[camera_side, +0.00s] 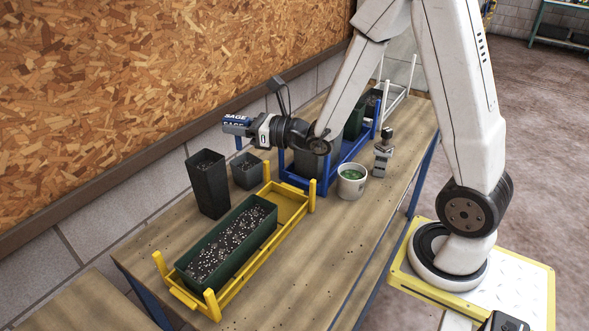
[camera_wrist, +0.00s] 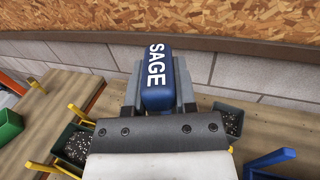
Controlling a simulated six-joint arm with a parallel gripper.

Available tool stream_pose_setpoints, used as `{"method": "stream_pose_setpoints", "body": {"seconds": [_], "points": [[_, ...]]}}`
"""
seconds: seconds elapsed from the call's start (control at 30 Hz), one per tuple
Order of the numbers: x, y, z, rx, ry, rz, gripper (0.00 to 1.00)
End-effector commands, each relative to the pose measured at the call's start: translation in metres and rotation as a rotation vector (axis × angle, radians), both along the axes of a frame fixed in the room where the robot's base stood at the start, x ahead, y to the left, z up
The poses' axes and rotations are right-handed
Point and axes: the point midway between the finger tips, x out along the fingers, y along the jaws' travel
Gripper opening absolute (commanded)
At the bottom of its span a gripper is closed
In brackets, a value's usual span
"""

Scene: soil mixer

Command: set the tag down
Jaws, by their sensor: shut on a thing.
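The tag is a blue block with white SAGE lettering (camera_wrist: 157,72). It sits between the two grey fingers of my gripper (camera_wrist: 157,98) in the wrist view, and the fingers are shut on it. In the side view the tag (camera_side: 236,123) sticks out to the left from my gripper (camera_side: 250,128), held level in the air near the back wall. It is above the small dark pot (camera_side: 247,175) and the tall dark pot (camera_side: 208,185), apart from both. The tag's underside is hidden.
A yellow rack (camera_side: 290,205) holds a long green planter (camera_side: 230,243) of speckled soil. A blue rack (camera_side: 340,155) holds dark pots. A white cup (camera_side: 351,182) with green contents and a small grey device (camera_side: 383,155) stand right. The front tabletop (camera_side: 310,265) is clear.

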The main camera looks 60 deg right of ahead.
Motion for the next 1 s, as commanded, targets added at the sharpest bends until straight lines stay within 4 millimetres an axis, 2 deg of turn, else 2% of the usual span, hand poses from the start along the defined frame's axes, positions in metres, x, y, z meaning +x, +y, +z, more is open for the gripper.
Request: {"method": "stream_pose_setpoints", "body": {"seconds": [0.17,0.37,0.7,1.0], "points": [[-0.007,0.005,-0.012,0.002,0.004,0.053,0.00],[-0.026,0.018,-0.034,0.003,0.006,0.177,0.00],[-0.075,0.045,-0.071,0.005,0.004,0.453,0.00],[-0.129,0.064,-0.092,0.004,0.002,0.693,0.00]]}}
